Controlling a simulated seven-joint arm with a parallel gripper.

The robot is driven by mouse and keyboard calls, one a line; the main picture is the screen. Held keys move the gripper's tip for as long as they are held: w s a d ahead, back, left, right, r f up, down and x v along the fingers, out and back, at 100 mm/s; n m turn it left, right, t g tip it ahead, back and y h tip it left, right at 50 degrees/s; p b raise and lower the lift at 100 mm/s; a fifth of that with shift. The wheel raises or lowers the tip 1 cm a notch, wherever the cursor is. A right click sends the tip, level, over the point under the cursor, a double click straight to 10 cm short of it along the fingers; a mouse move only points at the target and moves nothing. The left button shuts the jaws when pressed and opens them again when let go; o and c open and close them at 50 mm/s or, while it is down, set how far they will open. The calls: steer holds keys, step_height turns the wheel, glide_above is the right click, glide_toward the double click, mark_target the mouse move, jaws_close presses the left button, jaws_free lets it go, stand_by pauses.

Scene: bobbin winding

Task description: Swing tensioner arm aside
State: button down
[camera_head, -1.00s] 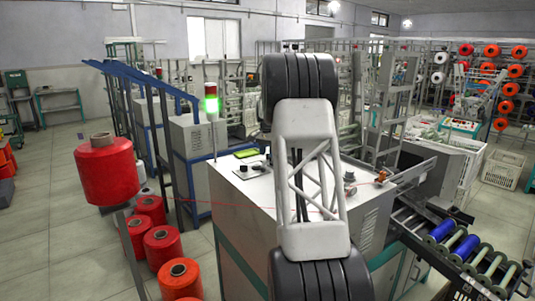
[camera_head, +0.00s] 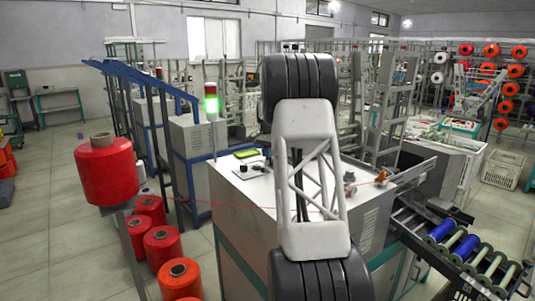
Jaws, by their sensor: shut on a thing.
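My gripper is not visible; my arm, with its white lattice link and black joints, stands in the middle of the view and hides the centre of the winding machine (camera_head: 245,200). I cannot make out a tensioner arm for certain. A small silver fitting (camera_head: 349,178) and a small copper-coloured piece (camera_head: 381,176) sit on the right part of the machine top. A thin red thread (camera_head: 230,205) runs from the left across the machine front and passes behind my arm.
A large red thread cone (camera_head: 106,172) stands on a post at left, with several red cones (camera_head: 162,246) below it. A signal tower (camera_head: 211,101) glows green. A roller conveyor (camera_head: 465,250) with blue bobbins (camera_head: 441,231) is at right. Open floor lies at far left.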

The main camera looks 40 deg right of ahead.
steer(key=shift+s+d+m, duration=0.25)
steer(key=shift+s+m, duration=0.1)
steer(key=shift+m, duration=0.35)
steer(key=c, duration=1.1)
jaws_free()
steer(key=shift+r, duration=3.95)
